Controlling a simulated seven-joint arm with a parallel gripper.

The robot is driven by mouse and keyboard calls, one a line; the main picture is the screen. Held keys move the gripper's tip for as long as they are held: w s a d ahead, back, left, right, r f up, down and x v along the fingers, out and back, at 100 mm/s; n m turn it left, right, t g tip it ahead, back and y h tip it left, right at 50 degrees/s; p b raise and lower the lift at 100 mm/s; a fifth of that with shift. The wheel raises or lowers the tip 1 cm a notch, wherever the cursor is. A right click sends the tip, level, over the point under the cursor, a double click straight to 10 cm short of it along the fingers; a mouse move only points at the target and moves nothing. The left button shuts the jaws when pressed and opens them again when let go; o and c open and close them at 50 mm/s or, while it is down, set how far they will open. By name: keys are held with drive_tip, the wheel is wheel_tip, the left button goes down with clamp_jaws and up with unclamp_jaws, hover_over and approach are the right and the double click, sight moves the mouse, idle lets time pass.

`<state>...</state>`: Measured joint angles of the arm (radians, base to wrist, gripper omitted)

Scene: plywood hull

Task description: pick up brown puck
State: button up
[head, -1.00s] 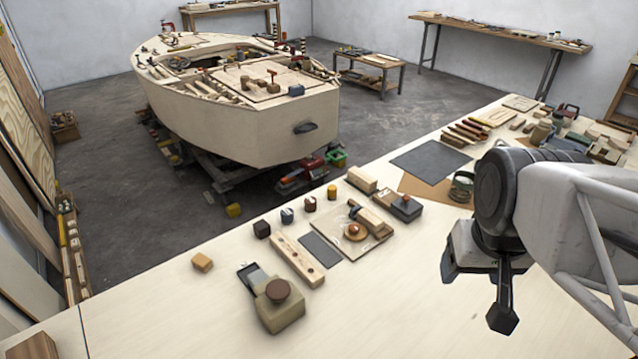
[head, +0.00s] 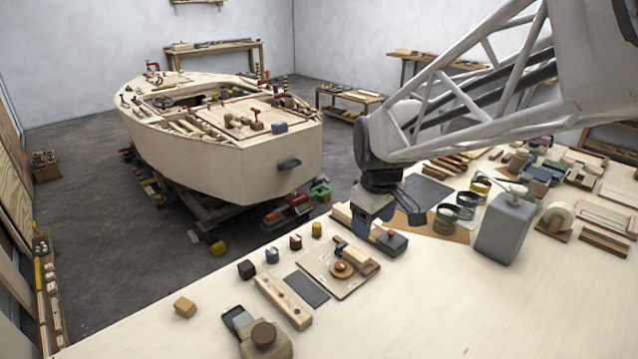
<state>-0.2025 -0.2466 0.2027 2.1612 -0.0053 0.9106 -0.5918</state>
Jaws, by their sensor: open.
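A dark brown round puck (head: 264,334) lies flat on top of a khaki block (head: 272,350) at the bottom of the head view, near the table's front left. My gripper (head: 388,218) is open above the far edge of the table, up and to the right of the puck and well apart from it. It hangs in front of a wooden block and a dark grey block. I see nothing between its fingers.
A drilled wooden bar (head: 284,301), a dark flat plate (head: 306,289) and a board with a round wooden piece (head: 343,270) lie between gripper and puck. A grey canister (head: 507,228) stands right. The front table is clear.

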drive_tip(key=w+a+f+n, duration=0.4)
drive_tip(key=w+a+f, duration=0.1)
drive_tip(key=w+a, duration=0.35)
drive_tip(key=n+g, duration=0.1)
drive_tip(key=n, duration=0.4)
hover_over(295, 238)
wheel_tip(295, 238, down, 8)
drive_tip(key=shift+r, duration=0.15)
drive_tip(key=shift+f, duration=1.3)
drive_tip(key=shift+f, duration=0.1)
drive_tip(key=shift+w+f, duration=0.1)
drive_tip(key=shift+f, duration=2.4)
drive_tip(key=shift+c, duration=0.2)
